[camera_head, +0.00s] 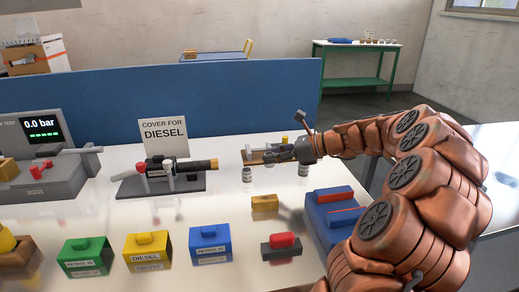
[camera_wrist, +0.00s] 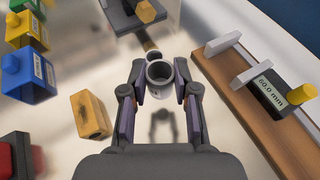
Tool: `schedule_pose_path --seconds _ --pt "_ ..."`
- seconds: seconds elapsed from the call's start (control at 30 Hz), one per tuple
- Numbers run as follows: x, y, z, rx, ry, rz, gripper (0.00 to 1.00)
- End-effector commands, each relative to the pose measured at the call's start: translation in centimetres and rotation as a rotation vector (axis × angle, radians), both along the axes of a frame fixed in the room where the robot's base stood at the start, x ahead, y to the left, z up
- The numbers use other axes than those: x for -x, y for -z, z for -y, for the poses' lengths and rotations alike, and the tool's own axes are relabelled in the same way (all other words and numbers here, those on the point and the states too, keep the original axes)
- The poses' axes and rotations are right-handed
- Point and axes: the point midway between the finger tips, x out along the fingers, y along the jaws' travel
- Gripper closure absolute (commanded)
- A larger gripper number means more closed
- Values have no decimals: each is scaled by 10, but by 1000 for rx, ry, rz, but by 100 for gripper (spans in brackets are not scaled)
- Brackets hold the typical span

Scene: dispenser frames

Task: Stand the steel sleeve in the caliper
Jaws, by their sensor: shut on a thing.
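The steel sleeve (camera_wrist: 160,74) is a short grey hollow cylinder, seen from above with its open end up. My gripper (camera_wrist: 158,88) is shut on it, one finger on each side, in the wrist view. The caliper (camera_wrist: 249,77) lies to the right there, with grey jaws, a 60.0 mm display and a yellow knob on a wooden base. The sleeve is outside the caliper's jaws. In the head view my gripper (camera_head: 277,156) is in front of the caliper (camera_head: 262,151) and partly hides it. I cannot tell the sleeve's height above the table.
The diesel-cover fixture (camera_head: 185,180) stands left of my gripper. A wooden block (camera_head: 265,203) and a red-topped block (camera_head: 282,247) lie nearer. A blue box (camera_head: 325,218) is at the right. Green, yellow and blue holders line the front.

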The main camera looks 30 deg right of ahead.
Motion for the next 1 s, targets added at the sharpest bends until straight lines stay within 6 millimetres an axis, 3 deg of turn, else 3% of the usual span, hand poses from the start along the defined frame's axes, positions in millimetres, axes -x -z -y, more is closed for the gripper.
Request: schedule_pose_path --seconds 0.6,1.0 --pt "-87 9 33 0 1 0 100" --pt "-128 13 50 0 2 0 100"
